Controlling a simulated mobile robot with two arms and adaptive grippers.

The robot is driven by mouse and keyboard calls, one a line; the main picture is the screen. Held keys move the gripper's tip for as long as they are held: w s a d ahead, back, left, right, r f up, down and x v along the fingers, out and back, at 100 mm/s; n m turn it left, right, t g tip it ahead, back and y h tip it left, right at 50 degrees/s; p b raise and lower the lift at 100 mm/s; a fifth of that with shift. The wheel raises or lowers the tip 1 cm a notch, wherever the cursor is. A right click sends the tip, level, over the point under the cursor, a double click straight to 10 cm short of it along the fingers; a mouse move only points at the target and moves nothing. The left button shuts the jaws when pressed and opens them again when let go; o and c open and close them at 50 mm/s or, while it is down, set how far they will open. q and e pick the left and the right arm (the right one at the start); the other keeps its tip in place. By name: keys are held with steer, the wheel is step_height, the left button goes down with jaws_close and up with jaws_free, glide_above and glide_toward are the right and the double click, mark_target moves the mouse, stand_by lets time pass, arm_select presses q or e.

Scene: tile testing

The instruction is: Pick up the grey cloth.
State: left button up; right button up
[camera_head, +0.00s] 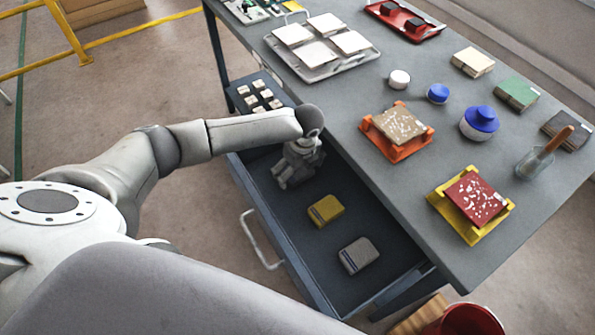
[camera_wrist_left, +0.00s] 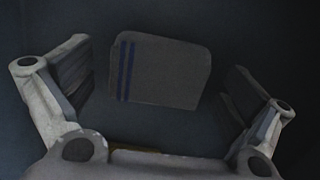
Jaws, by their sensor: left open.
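The grey cloth (camera_head: 359,256) is a folded block with blue stripes, lying on the floor of the open drawer (camera_head: 262,203), at its near end. In the left wrist view the grey cloth (camera_wrist_left: 164,70) shows between the spread fingers, apart from both. My left gripper (camera_head: 287,178) is open and empty over the far part of the drawer in the head view; it also shows open in the left wrist view (camera_wrist_left: 160,95). A yellow cloth (camera_head: 325,210) lies between the gripper and the grey cloth. My right gripper is not in view.
The grey tabletop (camera_head: 350,175) overhangs the drawer's right side. On it stand an orange stand (camera_head: 398,152) and a yellow stand (camera_head: 440,208) with tiles, blue-lidded jars, and a glass (camera_head: 528,166) with a brush. A red bucket (camera_head: 468,322) stands below. The drawer handle (camera_head: 255,240) juts left.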

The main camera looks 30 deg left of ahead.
mark_target(298, 170)
arm_select(q)
steer(key=shift+c, duration=0.3)
steer(key=c, duration=0.9)
steer(key=shift+r, duration=0.2)
steer(key=shift+r, duration=0.2)
step_height(298, 170, up, 2)
steer(key=shift+r, duration=0.15)
steer(key=s+d+r, duration=0.5)
steer(key=s+r, duration=0.5)
steer(key=s, duration=0.3)
steer(key=shift+d, duration=0.2)
